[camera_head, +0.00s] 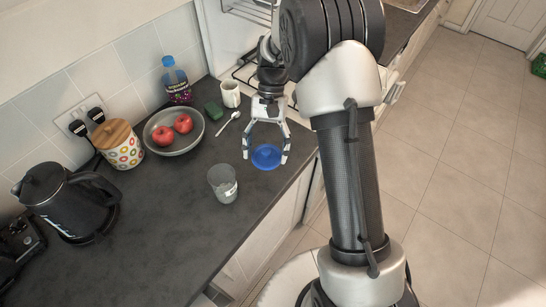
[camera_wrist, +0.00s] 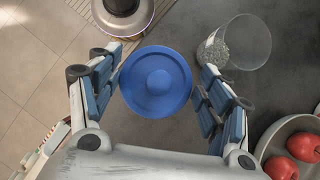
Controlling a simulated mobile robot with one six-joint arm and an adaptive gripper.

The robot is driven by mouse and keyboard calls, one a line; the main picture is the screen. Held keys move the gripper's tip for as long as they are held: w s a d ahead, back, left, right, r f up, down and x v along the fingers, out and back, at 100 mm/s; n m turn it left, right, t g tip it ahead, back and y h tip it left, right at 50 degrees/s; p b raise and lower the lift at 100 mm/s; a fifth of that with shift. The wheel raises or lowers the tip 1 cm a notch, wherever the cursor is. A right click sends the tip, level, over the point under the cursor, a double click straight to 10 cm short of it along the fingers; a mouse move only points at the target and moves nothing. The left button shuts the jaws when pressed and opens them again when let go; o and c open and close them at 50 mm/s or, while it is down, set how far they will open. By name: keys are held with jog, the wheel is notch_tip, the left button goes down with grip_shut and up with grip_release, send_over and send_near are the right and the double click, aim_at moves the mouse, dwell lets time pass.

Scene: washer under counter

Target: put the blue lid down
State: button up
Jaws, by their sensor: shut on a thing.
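The blue lid (camera_head: 267,157) is a small round disc between the fingers of my gripper (camera_head: 266,158) in the head view, over the dark counter near its front edge. In the wrist view the lid (camera_wrist: 156,82) shows from above with a raised round centre. My gripper (camera_wrist: 160,88) has its left finger touching or very close to the lid's left rim and its right finger close to the right rim. The gripper is shut on the lid. Whether the lid touches the counter cannot be told.
A clear glass (camera_head: 223,184) with grey contents stands just left of the gripper. A bowl (camera_head: 174,131) of red apples, a spoon (camera_head: 228,123), a white mug (camera_head: 230,93), a green sponge (camera_head: 213,110), a patterned jar (camera_head: 119,144) and a kettle (camera_head: 67,203) stand further off.

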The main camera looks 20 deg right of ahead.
aim_at(256, 153)
jog(key=w+m+t+y, duration=0.1)
jog(key=m, duration=0.1)
jog(key=r+m+t+y, duration=0.1)
jog(key=m, duration=0.2)
jog(key=w+r+m+t, duration=0.1)
jog(key=m, duration=0.1)
jog(key=shift+w+a+m+y, duration=0.1)
jog(key=shift+w+m+y, duration=0.25)
jog(key=shift+m+y, duration=0.05)
jog(key=w+d+r+m+t+h, duration=0.15)
jog(key=w+r+m+t, duration=0.35)
jog(key=m, duration=0.9)
jog(key=shift+t+y, duration=0.25)
jog(key=shift+t, duration=0.45)
jog(key=f+b, duration=0.3)
jog(key=f, duration=0.3)
jog(key=f+b, duration=0.3)
jog(key=f, duration=0.3)
jog(key=d+f+b, duration=0.1)
jog(key=f+b, duration=0.2)
jog(key=f, duration=0.3)
jog(key=shift+s+f, duration=0.15)
jog(key=shift+s, duration=0.2)
jog(key=o, duration=0.9)
